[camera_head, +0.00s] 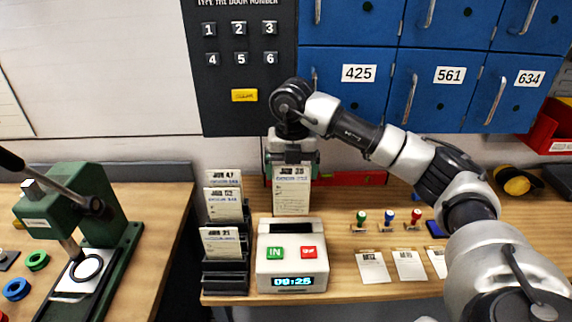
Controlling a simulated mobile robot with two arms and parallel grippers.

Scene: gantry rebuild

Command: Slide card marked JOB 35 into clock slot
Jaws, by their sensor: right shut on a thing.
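My right gripper (291,158) is shut on a white card (291,192). It holds the card upright, just above and behind the clock. The card's heading starts with JOB, but its number is too blurred to read surely. The white clock (263,262) stands on the wooden bench. The dark slot (292,227) is in its top, and the card's lower edge is close to it; I cannot tell whether they touch. The clock has a green IN button, a red button and a lit display. My left gripper is not in view.
A dark card rack (226,278) with several job cards stands left of the clock. Stamps (388,217) and paper tags (373,267) lie to the right. A green press (85,205) is on the left bench. Blue lockers (395,30) and a keypad panel (215,95) are behind.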

